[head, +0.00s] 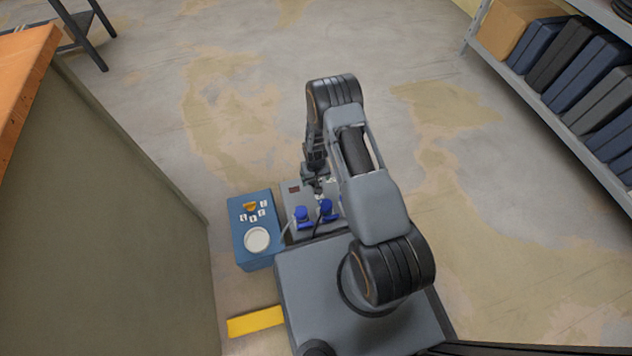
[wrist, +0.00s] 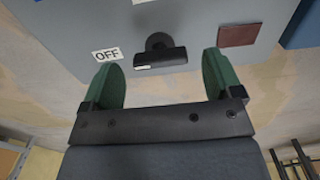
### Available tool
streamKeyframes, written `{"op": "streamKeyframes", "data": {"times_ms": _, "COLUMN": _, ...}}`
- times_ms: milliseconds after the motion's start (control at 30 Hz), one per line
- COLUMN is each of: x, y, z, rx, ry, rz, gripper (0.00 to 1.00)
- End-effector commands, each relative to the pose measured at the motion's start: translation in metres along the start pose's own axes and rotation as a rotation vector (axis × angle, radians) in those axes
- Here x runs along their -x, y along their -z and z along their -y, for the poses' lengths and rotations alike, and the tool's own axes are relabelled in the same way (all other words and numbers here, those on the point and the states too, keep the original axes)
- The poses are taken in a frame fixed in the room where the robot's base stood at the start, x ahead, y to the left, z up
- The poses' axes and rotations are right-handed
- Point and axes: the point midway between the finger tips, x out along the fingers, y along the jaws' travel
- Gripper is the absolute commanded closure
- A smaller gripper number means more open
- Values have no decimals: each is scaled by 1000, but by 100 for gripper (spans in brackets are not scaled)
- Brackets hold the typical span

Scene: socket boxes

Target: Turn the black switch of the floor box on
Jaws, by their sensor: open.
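The grey floor box (head: 292,212) stands on the floor, partly hidden by my arm. In the wrist view its grey face (wrist: 75,25) fills the top. The black switch (wrist: 160,57) is a bar handle on that face, lying crosswise. A pale mark on its left end points towards a white OFF label (wrist: 107,54). My gripper (wrist: 162,75) is open, with one green finger to each side of the switch and a gap on both sides. I cannot tell how far the fingertips are from the face. In the head view my gripper (head: 318,184) is over the box.
A dark red square (wrist: 239,35) is right of the switch. Blue plugs (head: 302,214) with cables sit on the box's near part. A blue box (head: 254,262) with an orange knob stands close left. A workbench (head: 120,200) is left, a shelf (head: 545,125) right. Floor beyond is clear.

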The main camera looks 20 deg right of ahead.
Motion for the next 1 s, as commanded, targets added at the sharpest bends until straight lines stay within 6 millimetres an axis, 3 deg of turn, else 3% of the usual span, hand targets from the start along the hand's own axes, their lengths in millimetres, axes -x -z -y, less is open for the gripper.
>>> {"op": "streamKeyframes", "data": {"times_ms": 200, "x": -14, "y": 0, "z": 0, "rx": -1, "ry": 0, "rz": 1, "gripper": 15}}
{"op": "streamKeyframes", "data": {"times_ms": 533, "x": -15, "y": 0, "z": 0, "rx": -1, "ry": 0, "rz": 0, "gripper": 15}}
{"op": "streamKeyframes", "data": {"times_ms": 1000, "x": -15, "y": 0, "z": 0, "rx": -1, "ry": 0, "rz": 0, "gripper": 60}}
